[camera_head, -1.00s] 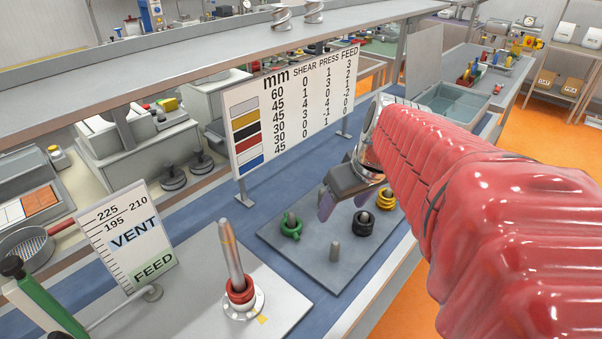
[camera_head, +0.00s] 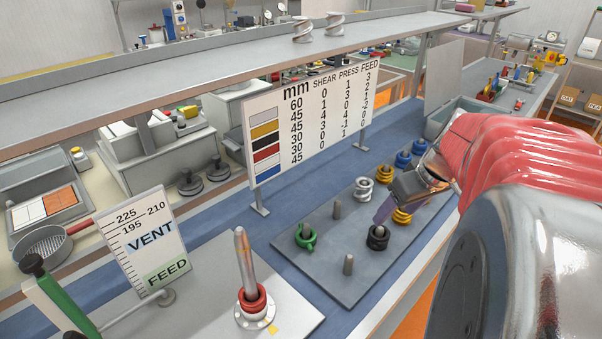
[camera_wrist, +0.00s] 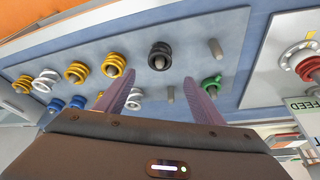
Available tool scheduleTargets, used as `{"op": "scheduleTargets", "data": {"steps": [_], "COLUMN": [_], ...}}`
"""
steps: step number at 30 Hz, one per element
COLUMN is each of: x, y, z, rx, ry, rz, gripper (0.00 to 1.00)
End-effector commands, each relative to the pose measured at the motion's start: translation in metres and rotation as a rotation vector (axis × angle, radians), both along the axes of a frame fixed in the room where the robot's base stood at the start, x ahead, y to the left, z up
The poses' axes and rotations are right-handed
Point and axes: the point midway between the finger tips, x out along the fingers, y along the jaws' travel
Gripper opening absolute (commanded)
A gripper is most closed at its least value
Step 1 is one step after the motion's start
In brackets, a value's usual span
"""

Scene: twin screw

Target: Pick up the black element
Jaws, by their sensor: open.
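The black element (camera_head: 378,238) is a short ring-like coil on a peg of the grey plate (camera_head: 325,262). In the wrist view the black element (camera_wrist: 159,52) lies beyond the fingertips, roughly centred between them. My gripper (camera_head: 384,212) is just above and behind the black element in the head view, apart from it as far as I can tell. In the wrist view my gripper (camera_wrist: 159,80) has its two purple fingers spread, with nothing held between them.
Yellow coils (camera_head: 402,215), blue coils (camera_head: 404,159), a silver coil (camera_head: 363,189) and a green element (camera_head: 305,237) sit on the same plate. Bare pegs (camera_head: 348,265) stand near the black element. A tall rod with a red ring (camera_head: 253,300) stands to the left. A sign (camera_head: 310,120) stands behind.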

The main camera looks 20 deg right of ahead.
Motion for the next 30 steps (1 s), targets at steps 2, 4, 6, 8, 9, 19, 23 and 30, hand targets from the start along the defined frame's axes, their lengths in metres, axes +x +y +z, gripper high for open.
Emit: {"op": "scheduleTargets", "data": {"steps": [2, 4, 6, 8, 9, 19, 23, 30], "x": [0.004, 0.008, 0.012, 0.015, 0.018, 0.027, 0.027, 0.028], "y": [0.001, 0.001, 0.0, 0.0, 0.0, -0.001, -0.001, -0.001], "z": [-0.011, -0.022, -0.032, -0.041, -0.046, -0.069, -0.069, -0.076], "rx": [0.003, 0.004, 0.003, 0.004, 0.003, 0.0, 0.0, 0.001], "ry": [0.003, 0.003, 0.003, 0.004, 0.004, 0.001, 0.001, 0.002], "rz": [0.001, 0.001, 0.0, 0.002, 0.001, -0.001, -0.001, -0.001], "gripper": [0.62, 0.62, 0.62, 0.62, 0.62, 0.62, 0.62, 0.62]}}
